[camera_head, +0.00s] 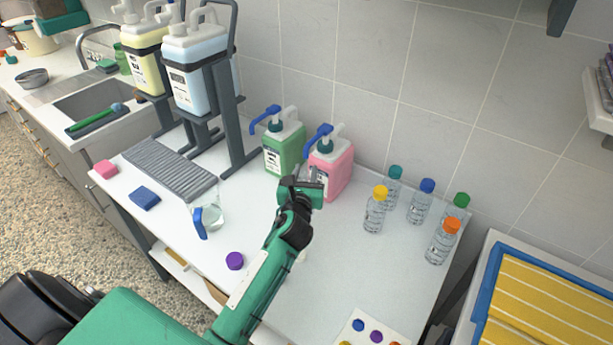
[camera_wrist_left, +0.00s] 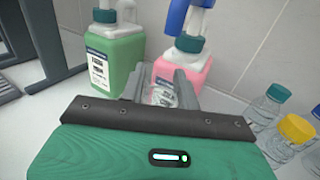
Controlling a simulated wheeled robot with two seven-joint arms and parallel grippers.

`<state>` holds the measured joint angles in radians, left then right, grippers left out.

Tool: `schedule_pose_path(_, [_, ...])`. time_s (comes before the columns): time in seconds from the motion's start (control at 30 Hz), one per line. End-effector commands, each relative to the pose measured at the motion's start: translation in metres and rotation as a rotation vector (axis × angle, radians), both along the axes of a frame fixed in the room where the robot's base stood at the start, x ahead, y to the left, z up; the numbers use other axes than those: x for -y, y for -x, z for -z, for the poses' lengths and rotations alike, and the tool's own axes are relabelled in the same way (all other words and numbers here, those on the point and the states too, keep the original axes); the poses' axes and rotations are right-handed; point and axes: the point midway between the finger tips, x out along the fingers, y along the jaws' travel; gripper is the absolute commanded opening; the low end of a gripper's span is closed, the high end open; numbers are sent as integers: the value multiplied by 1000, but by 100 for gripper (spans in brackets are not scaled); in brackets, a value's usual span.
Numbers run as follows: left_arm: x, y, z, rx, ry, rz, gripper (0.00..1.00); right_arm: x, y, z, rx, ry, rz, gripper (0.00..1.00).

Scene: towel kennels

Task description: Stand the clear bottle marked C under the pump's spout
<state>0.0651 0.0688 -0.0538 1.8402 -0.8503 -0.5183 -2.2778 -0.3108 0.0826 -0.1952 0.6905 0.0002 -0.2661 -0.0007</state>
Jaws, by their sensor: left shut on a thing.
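My left gripper (camera_head: 313,178) is shut on a clear bottle (camera_wrist_left: 164,94) in front of the pink pump jug (camera_head: 336,176). The bottle shows only partly between the fingers in the left wrist view; its mark cannot be read. The pink jug has a blue spout (camera_head: 318,132) pointing left and toward me, above the gripper. I cannot tell whether the bottle is right under it. A green pump jug (camera_head: 284,152) with a blue spout stands just left. My right gripper is not in view.
Several capped clear bottles, including a yellow-capped one (camera_head: 375,212), stand to the right. A purple cap (camera_head: 235,260) and a clear beaker-like container (camera_head: 210,214) with a blue handle lie left of my arm. A rack with big jugs (camera_head: 192,80) stands behind left.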

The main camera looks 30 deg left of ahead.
Motion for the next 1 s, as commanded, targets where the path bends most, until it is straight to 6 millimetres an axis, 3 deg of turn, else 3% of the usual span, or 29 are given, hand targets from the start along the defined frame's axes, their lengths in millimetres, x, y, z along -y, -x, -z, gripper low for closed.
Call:
schedule_pose_path(0.2, [-7, -21, 1, 0, 1, 0, 0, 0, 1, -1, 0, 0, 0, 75])
schedule_pose_path(0.5, [-6, -21, 34, -1, 3, 0, 0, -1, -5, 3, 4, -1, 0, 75])
schedule_pose_path(0.9, [-7, -20, 39, -1, -1, 1, 0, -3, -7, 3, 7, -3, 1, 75])
schedule_pose_path(0.93, [-7, -20, 39, -1, 0, 1, 33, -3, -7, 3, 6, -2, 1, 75])
schedule_pose_path(1.0, [-7, -20, 38, -1, 0, 1, 47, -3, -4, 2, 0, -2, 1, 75])
